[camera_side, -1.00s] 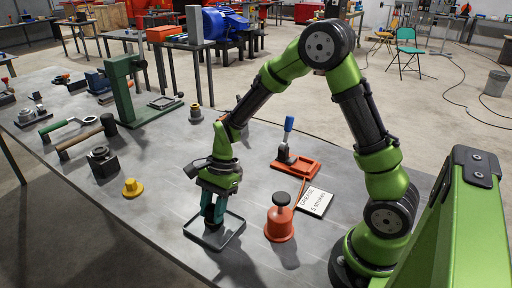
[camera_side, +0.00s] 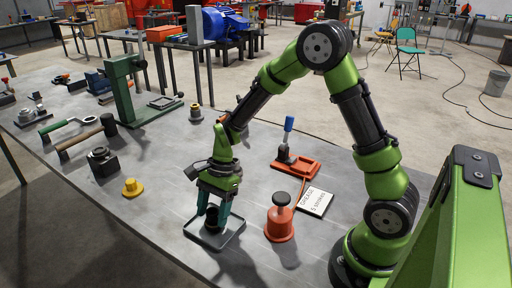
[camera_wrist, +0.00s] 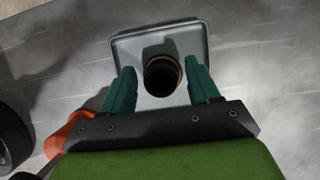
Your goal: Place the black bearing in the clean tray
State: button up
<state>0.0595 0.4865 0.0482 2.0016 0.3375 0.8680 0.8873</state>
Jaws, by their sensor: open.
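The black bearing (camera_side: 212,218) stands inside the grey clean tray (camera_side: 238,234) near the table's front edge. In the wrist view the bearing (camera_wrist: 161,76) is a dark ring with a thin brassy rim, inside the tray (camera_wrist: 200,27). My gripper (camera_side: 213,212) is low over the tray with its teal fingers spread on both sides of the bearing. In the wrist view my gripper (camera_wrist: 162,84) is open, and a gap shows between each finger and the bearing.
A red-orange pot with a black knob (camera_side: 280,224) stands right of the tray, beside a white note card (camera_side: 316,201). A red fixture with a blue handle (camera_side: 295,165) is behind. A yellow flanged part (camera_side: 132,188) lies to the left, with bare table between.

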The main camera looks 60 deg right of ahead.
jog(key=v, duration=1.2)
jog(key=s+r+n+t+h, duration=0.2)
jog(key=s+r+n+t, duration=0.5)
jog(key=s+r+n, duration=0.3)
jog(key=shift+s+a+n+h, duration=0.3)
jog(key=shift+s+a+n, duration=0.2)
jog(key=shift+s+n, duration=1.65)
jog(key=shift+r, duration=0.1)
